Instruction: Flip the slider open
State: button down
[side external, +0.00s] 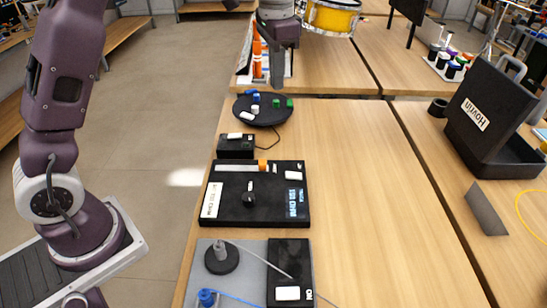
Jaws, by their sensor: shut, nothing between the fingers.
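A black panel (235,212) lies on the wooden table and carries a pale horizontal track (236,168) along its far edge. A small orange slider knob (262,165) sits toward the right end of this track. My gripper (277,82) is shut and empty, pointing down. In the picture it is well above the panel, beyond its far edge and near the round black plate. It appears apart from the slider. The knob's fine shape is too small to tell.
The round black plate (244,112) holds several small coloured cubes. A small black box (236,152) stands between plate and panel. A grey mat (207,260) with cabled parts lies in front. An open black case (490,125) stands at right.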

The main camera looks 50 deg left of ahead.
jog(key=w+f+m+g, duration=0.1)
jog(key=w+f, duration=0.3)
jog(key=f, duration=0.5)
jog(key=w+f+m+g+y, duration=0.1)
jog(key=w+f+m, duration=0.2)
jog(key=f, duration=0.6)
jog(key=shift+w+g+y, duration=0.3)
jog(key=shift+w, duration=0.2)
jog(key=shift+f, duration=0.2)
send_near(270, 169)
jog(key=f, duration=0.1)
jog(key=w+d+f, duration=0.1)
jog(key=f, duration=0.1)
jog(key=w+d+f, duration=0.1)
jog(key=f, duration=0.1)
jog(key=s+a, duration=0.2)
jog(key=shift+s+a, duration=0.2)
jog(key=shift+a, duration=0.1)
jog(key=shift+s+a, duration=0.2)
jog(key=shift+s, duration=0.05)
